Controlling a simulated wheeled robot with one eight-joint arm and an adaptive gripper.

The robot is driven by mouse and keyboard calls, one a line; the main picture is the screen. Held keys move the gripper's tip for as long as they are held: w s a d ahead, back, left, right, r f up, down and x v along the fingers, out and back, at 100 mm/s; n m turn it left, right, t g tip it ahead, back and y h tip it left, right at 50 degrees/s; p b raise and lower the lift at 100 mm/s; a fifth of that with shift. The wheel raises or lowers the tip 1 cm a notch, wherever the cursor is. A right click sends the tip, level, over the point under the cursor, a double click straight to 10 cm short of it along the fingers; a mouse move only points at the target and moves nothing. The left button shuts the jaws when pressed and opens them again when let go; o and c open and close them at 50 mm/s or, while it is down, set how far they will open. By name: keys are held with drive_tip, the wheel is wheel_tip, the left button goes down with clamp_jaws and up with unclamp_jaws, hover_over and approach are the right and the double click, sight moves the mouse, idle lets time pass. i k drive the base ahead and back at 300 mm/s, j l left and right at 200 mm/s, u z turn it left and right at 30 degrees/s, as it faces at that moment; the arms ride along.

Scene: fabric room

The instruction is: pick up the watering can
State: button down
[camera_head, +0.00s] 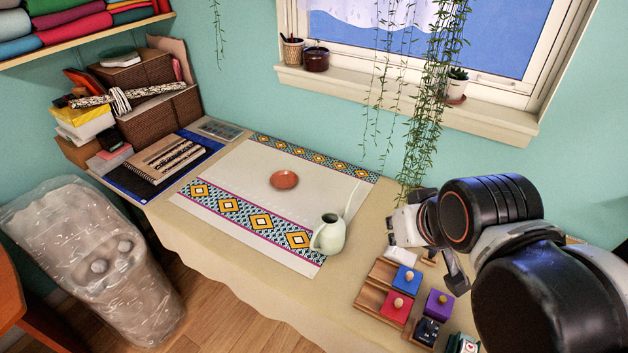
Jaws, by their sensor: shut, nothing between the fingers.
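The watering can (328,236) is pale green with a rounded body and a thin long spout rising to the upper right. It stands upright on the patterned cloth (240,180), near the cloth's right front corner. Its handle side faces left. My gripper (452,270) is to the right of the can, clearly apart from it, above the right part of the table. It is shut and empty. My arm reaches in from the right and partly hides the gripper.
A reddish saucer (284,180) lies on the cloth. Wooden trays with coloured knobbed blocks (396,308) sit in front of the can's right side. A hanging plant (430,100) trails down behind. Boxes and books (160,160) fill the table's left end.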

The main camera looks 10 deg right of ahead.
sight(328, 238)
drive_tip(key=k+l+u, duration=0.25)
drive_tip(key=k, duration=0.15)
drive_tip(key=k+l+u, duration=0.1)
drive_tip(key=k+u, duration=0.15)
drive_tip(key=k, duration=0.2)
